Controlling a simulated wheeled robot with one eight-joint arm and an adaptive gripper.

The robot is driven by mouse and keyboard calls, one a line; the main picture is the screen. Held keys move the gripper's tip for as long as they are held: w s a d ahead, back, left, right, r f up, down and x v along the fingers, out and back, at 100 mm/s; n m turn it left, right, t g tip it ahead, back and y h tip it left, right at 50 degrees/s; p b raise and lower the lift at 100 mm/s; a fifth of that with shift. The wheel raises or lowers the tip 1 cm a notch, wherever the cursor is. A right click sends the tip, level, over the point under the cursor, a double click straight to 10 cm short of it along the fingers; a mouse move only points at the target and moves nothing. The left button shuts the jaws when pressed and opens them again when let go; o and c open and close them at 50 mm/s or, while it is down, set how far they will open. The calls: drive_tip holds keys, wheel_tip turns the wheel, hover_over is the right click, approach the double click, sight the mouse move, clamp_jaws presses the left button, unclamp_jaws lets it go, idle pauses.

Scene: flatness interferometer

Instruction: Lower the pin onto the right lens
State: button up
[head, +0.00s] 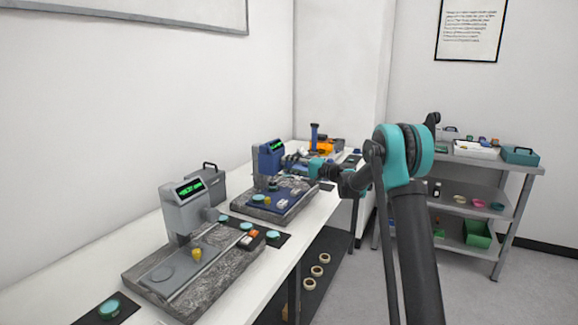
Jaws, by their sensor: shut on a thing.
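My gripper (289,161) is at the right side of the blue gauge (268,160), which has a lit green display and stands on a dark stone base. The fingers are small in the head view; they are shut on a small part there, seemingly the pin, which they mostly hide. A teal disc, perhaps a lens (258,199), lies at the front left of that base. I cannot tell which disc is the right lens, or whether the pin touches one.
A grey gauge (183,212) on a stone slab with a yellow knob (197,254) stands nearer on the white bench (235,300). Teal discs lie on black mats around it. An orange object (322,147) is behind my gripper. A shelf cart (478,182) stands at right.

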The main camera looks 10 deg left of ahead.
drive_tip(key=shift+f+n, duration=0.1)
drive_tip(key=shift+n, duration=0.3)
drive_tip(key=o, duration=1.2)
drive_tip(key=shift+c, duration=0.2)
drive_tip(key=v, duration=1.2)
drive_tip(key=shift+s, duration=0.1)
